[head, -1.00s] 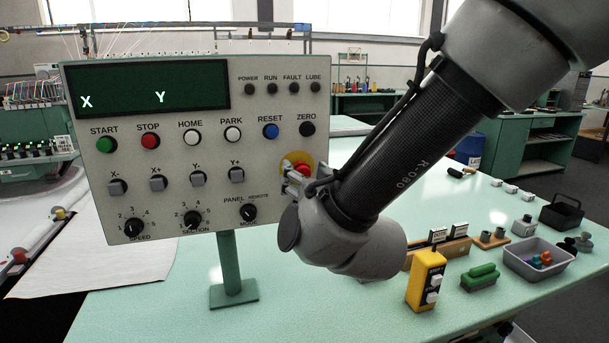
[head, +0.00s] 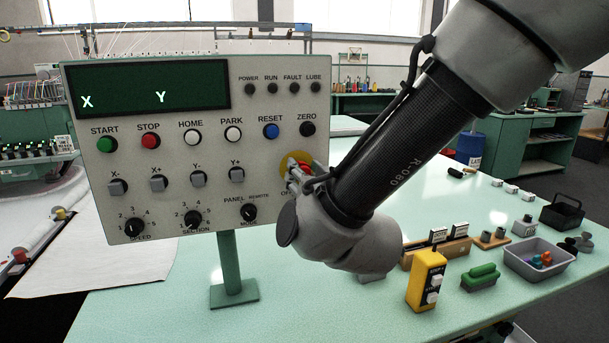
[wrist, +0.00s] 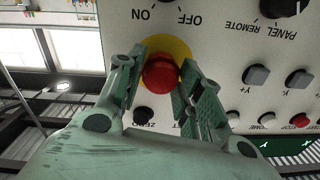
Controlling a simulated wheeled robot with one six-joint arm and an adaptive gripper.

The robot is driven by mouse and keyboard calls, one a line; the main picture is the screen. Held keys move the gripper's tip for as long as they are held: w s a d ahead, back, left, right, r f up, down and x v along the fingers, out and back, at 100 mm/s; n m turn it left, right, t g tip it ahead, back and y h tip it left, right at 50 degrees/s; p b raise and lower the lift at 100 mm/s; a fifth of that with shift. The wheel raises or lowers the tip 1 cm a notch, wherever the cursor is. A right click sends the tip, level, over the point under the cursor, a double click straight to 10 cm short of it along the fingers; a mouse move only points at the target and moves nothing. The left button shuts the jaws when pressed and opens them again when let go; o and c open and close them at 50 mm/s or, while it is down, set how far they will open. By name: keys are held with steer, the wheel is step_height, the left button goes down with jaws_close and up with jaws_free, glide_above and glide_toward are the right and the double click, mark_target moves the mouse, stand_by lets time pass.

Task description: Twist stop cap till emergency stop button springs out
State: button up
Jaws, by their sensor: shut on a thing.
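The red stop cap (wrist: 160,74) sits on a yellow disc (wrist: 178,46) at the lower right of the control panel (head: 110,215). In the head view the cap (head: 304,168) is partly covered by my gripper (head: 297,174). In the wrist view my gripper (wrist: 158,84) has one padded finger on each side of the cap and is shut on it. Whether the cap stands out or is pushed in cannot be told. ON and OFF lettering shows beside the yellow disc in the wrist view.
The black ZERO button (head: 307,129) and blue RESET button (head: 270,131) are close above the cap. The panel's green post (head: 230,262) stands on the pale green table (head: 330,315). A yellow pendant (head: 426,280) and grey tray (head: 540,268) lie to the right.

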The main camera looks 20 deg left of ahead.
steer(key=shift+m, duration=3.8)
steer(key=o, duration=1)
steer(key=shift+o, duration=0.2)
steer(key=v, duration=1.2)
steer(key=shift+f, duration=0.2)
